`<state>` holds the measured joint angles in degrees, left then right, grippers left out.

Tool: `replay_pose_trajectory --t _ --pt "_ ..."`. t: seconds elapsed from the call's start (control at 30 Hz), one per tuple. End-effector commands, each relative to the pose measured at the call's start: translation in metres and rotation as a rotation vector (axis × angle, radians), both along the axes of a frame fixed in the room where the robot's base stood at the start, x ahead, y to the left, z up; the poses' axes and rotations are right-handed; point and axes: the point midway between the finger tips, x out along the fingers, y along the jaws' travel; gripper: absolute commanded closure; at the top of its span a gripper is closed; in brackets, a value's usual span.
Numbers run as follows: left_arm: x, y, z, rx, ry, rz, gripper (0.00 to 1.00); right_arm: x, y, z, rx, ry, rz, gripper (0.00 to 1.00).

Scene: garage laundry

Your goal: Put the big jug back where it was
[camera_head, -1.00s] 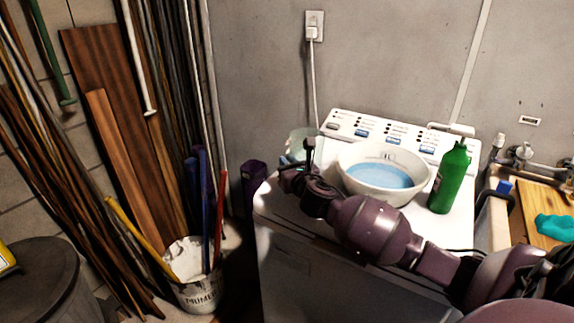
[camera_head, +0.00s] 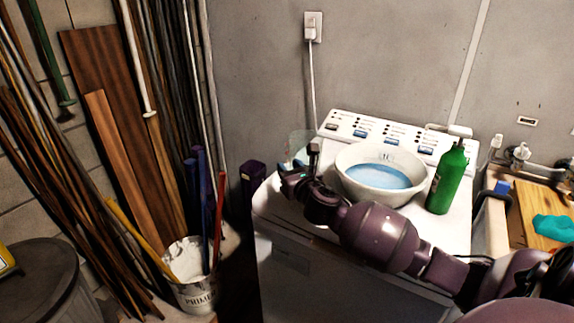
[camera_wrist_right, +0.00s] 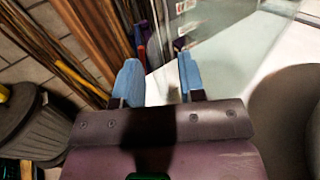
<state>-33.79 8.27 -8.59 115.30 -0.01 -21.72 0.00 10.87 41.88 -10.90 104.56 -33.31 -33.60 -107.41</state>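A clear, see-through jug (camera_head: 300,143) stands at the back left of the white washing machine, partly hidden behind my right gripper. In the right wrist view a large clear surface, apparently this jug (camera_wrist_right: 228,38), shows beyond and to the right of the fingers. My right gripper (camera_head: 288,171) is just in front of the jug, low over the machine's left part. In the wrist view its two blue fingers (camera_wrist_right: 160,76) are apart with nothing held between them. Whether a finger touches the jug I cannot tell. My left gripper is not in view.
A white bowl of blue water (camera_head: 372,190) and a green bottle (camera_head: 447,178) stand on the machine (camera_head: 284,212), right of the gripper. A primer bucket (camera_head: 196,296) holding poles stands on the floor at left. A sink with a wooden board (camera_head: 545,205) is at right.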

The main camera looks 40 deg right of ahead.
Motion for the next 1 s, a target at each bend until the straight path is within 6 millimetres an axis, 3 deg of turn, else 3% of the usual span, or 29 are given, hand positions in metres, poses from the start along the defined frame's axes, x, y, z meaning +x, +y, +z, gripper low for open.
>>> replay_pose_trajectory --t 0.3,0.5,1.0 --pt "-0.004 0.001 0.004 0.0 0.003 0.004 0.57 -0.06 0.012 0.0 -0.001 0.001 0.0 0.63" --pt "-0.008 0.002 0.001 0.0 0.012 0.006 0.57 -0.085 0.017 0.0 -0.001 0.0 0.0 0.63" --pt "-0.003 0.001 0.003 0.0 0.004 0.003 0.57 -0.095 0.019 0.0 -0.001 0.0 0.0 0.63"
